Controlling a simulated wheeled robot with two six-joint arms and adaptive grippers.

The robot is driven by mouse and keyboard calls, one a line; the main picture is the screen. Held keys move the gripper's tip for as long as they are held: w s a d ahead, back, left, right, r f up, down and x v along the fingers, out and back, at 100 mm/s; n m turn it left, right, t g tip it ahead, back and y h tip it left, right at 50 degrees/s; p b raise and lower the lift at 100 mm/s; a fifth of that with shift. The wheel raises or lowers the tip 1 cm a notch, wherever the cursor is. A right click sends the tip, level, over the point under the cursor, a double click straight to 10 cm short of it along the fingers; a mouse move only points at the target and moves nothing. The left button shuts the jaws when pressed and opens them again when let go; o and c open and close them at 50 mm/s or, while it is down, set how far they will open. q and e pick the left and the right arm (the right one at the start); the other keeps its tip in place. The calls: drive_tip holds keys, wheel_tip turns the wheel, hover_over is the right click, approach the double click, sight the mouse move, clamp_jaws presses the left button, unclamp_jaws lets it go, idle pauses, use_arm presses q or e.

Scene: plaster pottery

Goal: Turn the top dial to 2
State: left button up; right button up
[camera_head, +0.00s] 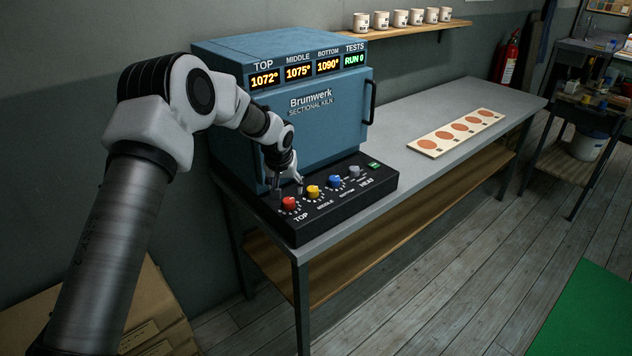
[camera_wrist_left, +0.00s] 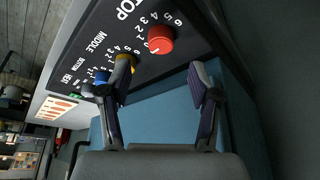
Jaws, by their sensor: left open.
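The top dial is a red knob (camera_head: 290,203) at the near left end of the black control panel (camera_head: 345,214), beside the word TOP. In the left wrist view the red knob (camera_wrist_left: 160,40) has numbers around it; I cannot tell exactly which number it points to. My left gripper (camera_head: 287,190) is open just above and behind the knob. In the left wrist view the fingers of my left gripper (camera_wrist_left: 162,72) are spread wide, with the knob beyond the gap between them, apparently not touched. One finger partly hides the yellow knob (camera_wrist_left: 125,62).
The yellow (camera_head: 313,191), blue (camera_head: 335,182) and grey (camera_head: 354,171) knobs follow along the panel. The blue kiln (camera_head: 330,125) stands right behind, its displays reading 1072°, 1075°, 1090° and RUN 0. A board with orange discs (camera_head: 457,131) lies right on the bench (camera_head: 420,104).

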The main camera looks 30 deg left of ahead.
sight(288, 200)
use_arm(q)
drive_tip(key=shift+w+a, duration=0.2)
drive_tip(key=shift+w, duration=0.1)
drive_tip(key=shift+f, duration=0.45)
drive_tip(key=p+x, duration=0.1)
drive_tip(key=x, duration=0.4)
drive_tip(key=shift+w+f, duration=0.1)
drive_tip(key=shift+f, duration=0.25)
drive_tip(key=shift+w+a+f, duration=0.1)
drive_tip(key=shift+f, duration=0.1)
drive_tip(key=shift+r, duration=0.15)
drive_tip(key=shift+s, duration=0.2)
drive_tip(key=c, duration=1.1)
